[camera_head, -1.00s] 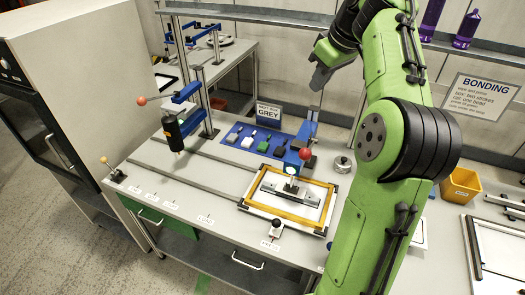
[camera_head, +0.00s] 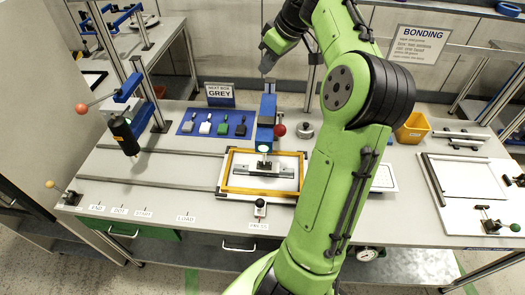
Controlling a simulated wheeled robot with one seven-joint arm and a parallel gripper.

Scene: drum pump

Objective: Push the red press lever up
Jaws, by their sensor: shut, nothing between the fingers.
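The blue press (camera_head: 265,112) stands at the back of the yellow-framed fixture. Its red ball-ended lever (camera_head: 280,130) is on its right side, with the ball low beside the press body. The ball shows clearly, but its arm is mostly hidden. My gripper (camera_head: 267,70) is shut and empty. It is above and behind the press in the picture, apart from the red ball.
The yellow frame (camera_head: 226,172) holds a grey part under the press. A black-knobbed lever (camera_head: 260,205) stands at its front.

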